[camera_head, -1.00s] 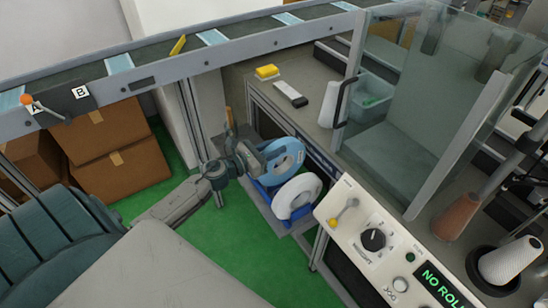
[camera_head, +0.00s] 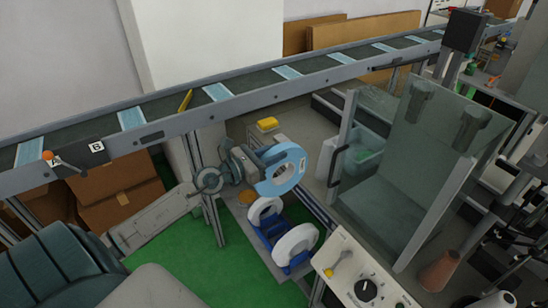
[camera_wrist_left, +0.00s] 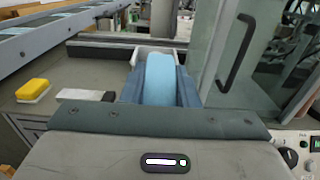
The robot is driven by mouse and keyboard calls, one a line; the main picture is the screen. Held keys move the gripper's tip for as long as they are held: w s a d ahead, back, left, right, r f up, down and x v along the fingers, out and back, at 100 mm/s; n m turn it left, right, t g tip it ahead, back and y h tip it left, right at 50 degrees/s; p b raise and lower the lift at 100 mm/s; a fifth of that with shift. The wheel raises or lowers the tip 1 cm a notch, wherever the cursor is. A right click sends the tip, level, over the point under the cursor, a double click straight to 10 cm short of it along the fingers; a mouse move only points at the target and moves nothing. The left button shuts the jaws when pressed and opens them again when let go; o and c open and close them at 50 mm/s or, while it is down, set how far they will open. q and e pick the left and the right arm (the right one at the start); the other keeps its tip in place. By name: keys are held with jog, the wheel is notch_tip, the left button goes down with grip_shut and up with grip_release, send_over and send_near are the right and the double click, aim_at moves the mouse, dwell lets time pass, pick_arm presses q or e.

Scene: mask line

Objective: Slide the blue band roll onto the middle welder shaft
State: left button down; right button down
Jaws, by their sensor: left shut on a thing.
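The blue band roll (camera_head: 291,177) is held in my left gripper (camera_head: 262,165), raised above the blue roll stand (camera_head: 268,240). In the left wrist view the blue roll (camera_wrist_left: 160,78) sits between the two fingers (camera_wrist_left: 160,90), seen edge-on. The gripper is shut on it. The welder stands to the right, with a clear guard (camera_head: 415,150) and a white control panel (camera_head: 355,272). I cannot make out the middle welder shaft. My right gripper is not in view.
Two white rolls, one at the back (camera_head: 262,211) and one in front (camera_head: 294,246), remain on the stand. A conveyor (camera_head: 240,107) with blue strips runs behind. A yellow sponge (camera_head: 267,124) lies on the bench; it also shows in the left wrist view (camera_wrist_left: 32,89).

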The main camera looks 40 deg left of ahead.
pick_arm(q)
jog(key=s+r, duration=0.1)
jog(key=s+a+r+p, duration=0.1)
jog(key=s+r, duration=0.1)
jog(key=shift+s+a, duration=0.15)
jog(key=shift+s+a+r, duration=0.25)
jog(key=shift+s+r, duration=0.05)
jog(key=shift+s, duration=0.25)
jog(key=shift+s+a+r+b, duration=0.15)
jog(key=shift+s+r+b, duration=0.25)
jog(key=shift+s+b, duration=0.1)
jog(key=shift+s+a+r+p, duration=0.35)
jog(key=shift+s+r+p, duration=0.3)
jog(key=shift+s+r, duration=0.2)
